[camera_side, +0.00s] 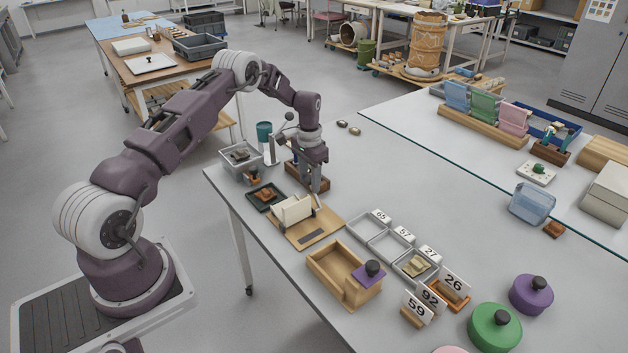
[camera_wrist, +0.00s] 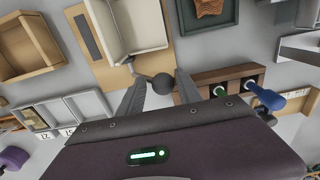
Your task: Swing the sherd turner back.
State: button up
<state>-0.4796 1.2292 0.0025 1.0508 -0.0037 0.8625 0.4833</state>
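The sherd turner is a cream hinged holder (camera_side: 292,210) on a wooden board (camera_side: 314,234), near the left edge of the table. It shows at the top of the wrist view as a pale tilted trough (camera_wrist: 140,25). A thin rod runs from its side to a dark round knob (camera_wrist: 163,84). My gripper (camera_side: 316,188) points down just behind and to the right of the turner. In the wrist view its two fingertips (camera_wrist: 160,82) stand apart on either side of the knob, with a visible gap at least on the left. No sherd is visible in the turner.
A wooden rack (camera_wrist: 222,82) with blue- and green-handled tools stands close beside my gripper. A dark tray (camera_side: 257,205) with a brown sherd lies behind the turner. A wooden box (camera_side: 325,262) and numbered trays (camera_side: 368,228) lie in front and right. The table's right middle is clear.

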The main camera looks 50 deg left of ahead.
jog(key=shift+s+a+f, duration=0.15)
jog(key=shift+a+f, duration=1.05)
jog(key=shift+f, duration=0.1)
jog(key=shift+a+r, duration=0.15)
jog(key=shift+r, duration=1.3)
jog(key=shift+d+r, duration=0.2)
jog(key=shift+r, duration=1.25)
